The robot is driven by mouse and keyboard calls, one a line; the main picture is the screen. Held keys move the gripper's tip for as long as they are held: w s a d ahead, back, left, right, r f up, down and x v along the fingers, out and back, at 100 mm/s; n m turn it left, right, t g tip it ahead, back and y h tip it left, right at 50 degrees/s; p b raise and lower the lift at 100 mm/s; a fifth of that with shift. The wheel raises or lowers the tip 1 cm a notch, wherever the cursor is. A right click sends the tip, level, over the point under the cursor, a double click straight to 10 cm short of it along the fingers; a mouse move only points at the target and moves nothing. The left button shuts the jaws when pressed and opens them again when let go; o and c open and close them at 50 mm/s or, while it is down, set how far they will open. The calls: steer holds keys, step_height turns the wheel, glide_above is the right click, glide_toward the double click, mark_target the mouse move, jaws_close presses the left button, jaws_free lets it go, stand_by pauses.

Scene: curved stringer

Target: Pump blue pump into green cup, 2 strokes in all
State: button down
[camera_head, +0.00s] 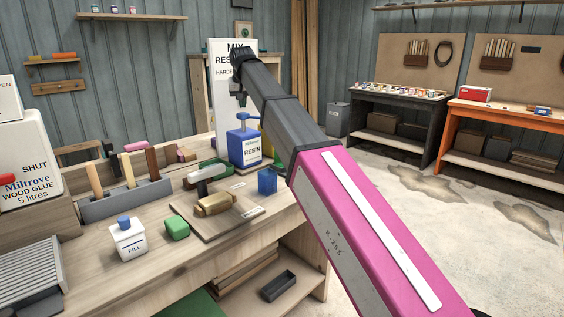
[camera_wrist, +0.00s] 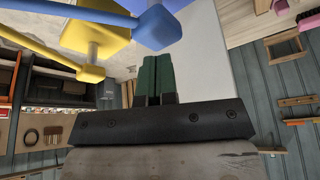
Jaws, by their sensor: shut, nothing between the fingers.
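In the wrist view the blue pump (camera_wrist: 157,27) shows close to the fingers, at the top. My gripper (camera_head: 239,98) is above and slightly behind the pump in the head view, apart from it. Its dark green fingers (camera_wrist: 157,76) are shut and empty in the wrist view.
A yellow pump (camera_wrist: 95,40) stands beside the blue one in the wrist view. A blue cup (camera_head: 267,181), a green block (camera_head: 177,228) and a white FILL bottle (camera_head: 128,239) stand on the bench. A white MIX RESIN sign (camera_head: 219,75) rises behind my gripper.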

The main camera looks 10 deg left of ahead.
mark_target(243, 113)
steer(key=shift+f, duration=0.35)
stand_by(0.3)
steer(key=shift+f, duration=1.55)
steer(key=shift+r, duration=1.9)
step_height(243, 113, up, 6)
